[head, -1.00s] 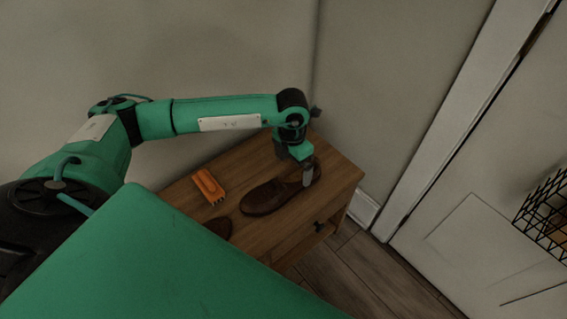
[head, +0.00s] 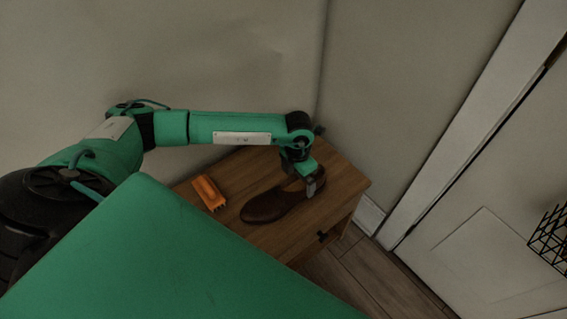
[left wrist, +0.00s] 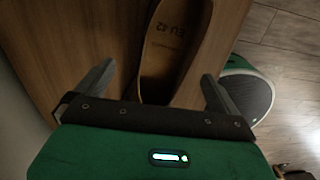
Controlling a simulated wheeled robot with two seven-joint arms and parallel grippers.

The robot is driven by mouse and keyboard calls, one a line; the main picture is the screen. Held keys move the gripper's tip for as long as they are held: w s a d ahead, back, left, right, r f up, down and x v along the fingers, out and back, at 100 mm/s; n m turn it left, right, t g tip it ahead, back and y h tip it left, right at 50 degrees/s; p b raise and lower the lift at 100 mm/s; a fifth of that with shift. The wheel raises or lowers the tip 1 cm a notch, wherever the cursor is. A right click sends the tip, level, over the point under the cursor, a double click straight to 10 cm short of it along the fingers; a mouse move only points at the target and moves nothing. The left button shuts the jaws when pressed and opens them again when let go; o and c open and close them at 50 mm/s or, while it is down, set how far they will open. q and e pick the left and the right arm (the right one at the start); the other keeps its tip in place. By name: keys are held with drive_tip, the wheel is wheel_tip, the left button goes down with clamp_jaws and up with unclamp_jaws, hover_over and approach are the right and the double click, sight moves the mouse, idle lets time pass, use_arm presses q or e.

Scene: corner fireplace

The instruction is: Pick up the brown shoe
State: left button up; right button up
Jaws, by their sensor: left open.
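The brown shoe (head: 268,208) lies on the wooden cabinet top, its toe toward the lower left in the head view. My left gripper (head: 309,183) is at the shoe's heel end, pointing down, and partly covers that end. The gripper is open, with a finger on either side of the shoe. I cannot tell whether the fingers touch it. My right gripper is not in view.
An orange brush (head: 209,193) lies on the wooden cabinet (head: 344,185), left of the shoe. Walls stand behind the cabinet. A white door (head: 490,250) and a black wire basket (head: 550,240) are at the right. Wooden floor shows in front.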

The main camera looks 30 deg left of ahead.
sight(298, 185)
use_arm(q)
wheel_tip(298, 185, down, 5)
drive_tip(key=shift+d+b, duration=0.1)
drive_tip(key=shift+b, duration=0.2)
drive_tip(key=shift+r, duration=0.1)
drive_tip(key=c, duration=1.3)
